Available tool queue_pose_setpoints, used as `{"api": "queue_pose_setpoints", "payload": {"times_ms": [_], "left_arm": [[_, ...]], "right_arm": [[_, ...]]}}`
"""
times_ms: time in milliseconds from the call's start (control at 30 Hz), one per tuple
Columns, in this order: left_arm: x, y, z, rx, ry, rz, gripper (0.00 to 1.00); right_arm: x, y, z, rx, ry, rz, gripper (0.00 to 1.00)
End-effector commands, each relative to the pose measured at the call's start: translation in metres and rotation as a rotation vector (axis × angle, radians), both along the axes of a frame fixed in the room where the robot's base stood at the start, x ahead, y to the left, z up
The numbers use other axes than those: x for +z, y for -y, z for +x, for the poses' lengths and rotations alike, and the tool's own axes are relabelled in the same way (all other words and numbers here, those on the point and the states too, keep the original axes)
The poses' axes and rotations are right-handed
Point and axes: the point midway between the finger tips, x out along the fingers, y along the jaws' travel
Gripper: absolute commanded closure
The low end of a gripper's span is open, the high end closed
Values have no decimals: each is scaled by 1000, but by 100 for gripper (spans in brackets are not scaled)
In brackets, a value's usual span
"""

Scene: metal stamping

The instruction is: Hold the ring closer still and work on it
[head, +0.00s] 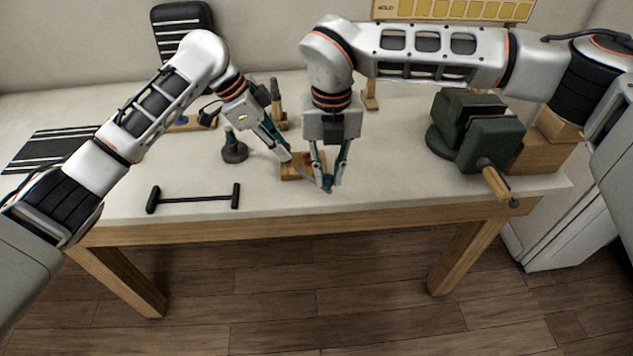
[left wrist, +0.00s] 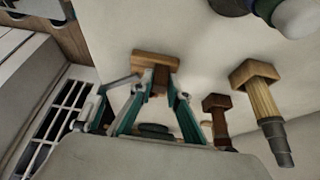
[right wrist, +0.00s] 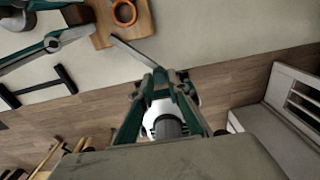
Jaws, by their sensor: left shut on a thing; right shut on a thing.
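A small wooden block (head: 300,172) lies on the bench. In the right wrist view an orange ring (right wrist: 124,13) sits at that block (right wrist: 145,25). My left gripper (head: 288,158) is shut on a brown wooden piece at the block's left side; this piece (left wrist: 160,80) shows between its fingers in the left wrist view. Whether it is joined to the block is unclear. My right gripper (head: 328,186) is shut on a thin grey tool, which looks like a file (right wrist: 130,51). The tool slants towards the block, its far end close to the ring. Contact with the ring cannot be told.
A black T-ended bar (head: 195,199) lies at the front left. A dark round-based stand (head: 234,152) is left of the block. A green vise (head: 490,140) stands at the right. Wooden-headed hammers (left wrist: 257,82) stand nearby. The bench front between bar and vise is clear.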

Motion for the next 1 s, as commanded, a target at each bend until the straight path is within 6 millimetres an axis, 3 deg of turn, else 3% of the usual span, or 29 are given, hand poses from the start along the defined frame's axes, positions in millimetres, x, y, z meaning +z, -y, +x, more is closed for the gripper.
{"api": "queue_pose_setpoints", "payload": {"times_ms": [33, 700, 733, 767, 1000], "left_arm": [[-11, -2, -3, -3, -11, 15, 100], [-10, -1, -4, -4, -11, 12, 100], [-10, -1, -4, -4, -11, 12, 100], [-10, -1, -4, -4, -11, 11, 100], [-10, -1, -3, -4, -12, 12, 100]], "right_arm": [[-2, -5, -2, 10, 4, 4, 100], [0, -9, -3, 7, 9, 6, 100], [0, -9, -3, 7, 9, 6, 77], [0, -9, -3, 7, 9, 6, 71], [-1, -8, -4, 4, 5, 4, 71]]}}
